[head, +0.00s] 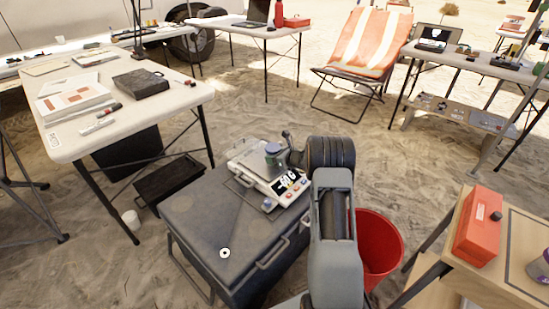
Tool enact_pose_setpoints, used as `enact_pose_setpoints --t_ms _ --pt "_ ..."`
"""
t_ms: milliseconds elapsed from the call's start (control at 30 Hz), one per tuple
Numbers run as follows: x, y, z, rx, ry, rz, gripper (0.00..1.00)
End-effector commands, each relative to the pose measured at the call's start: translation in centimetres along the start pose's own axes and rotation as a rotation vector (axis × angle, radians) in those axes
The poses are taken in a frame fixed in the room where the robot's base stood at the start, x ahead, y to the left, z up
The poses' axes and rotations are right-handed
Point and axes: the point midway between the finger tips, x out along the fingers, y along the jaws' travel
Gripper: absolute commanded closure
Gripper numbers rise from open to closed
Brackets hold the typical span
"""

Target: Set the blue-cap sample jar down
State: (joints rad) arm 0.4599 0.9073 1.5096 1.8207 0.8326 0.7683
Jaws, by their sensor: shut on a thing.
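The blue-cap sample jar (272,149) is small and upright, with a blue lid and a greenish body. It is over the pan of a white digital scale (250,163). I cannot tell whether its base touches the pan. My gripper (281,152) reaches in from the right and is shut on the jar; the fingers are small and partly hidden. The scale stands on a dark grey case (198,221), and its lit display is too small to read surely.
A white ring-shaped item (225,253) lies on the case's near part, otherwise clear. A red bucket (382,250) stands right of my arm. A wooden table with a red box (477,226) is at the right. A cluttered folding table (60,141) is at the left.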

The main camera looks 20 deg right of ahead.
Motion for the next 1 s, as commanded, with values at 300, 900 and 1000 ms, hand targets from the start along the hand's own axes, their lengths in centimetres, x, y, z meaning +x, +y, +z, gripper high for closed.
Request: enact_pose_setpoints --t_ms 300,900,1000 --pt "0.1 0.0 -0.3 0.0 0.0 0.0 0.27" --pt "-2.8 -0.1 0.3 0.002 0.0 -0.003 0.18" --pt "-4.9 -0.1 0.3 0.003 0.0 -0.004 0.18"
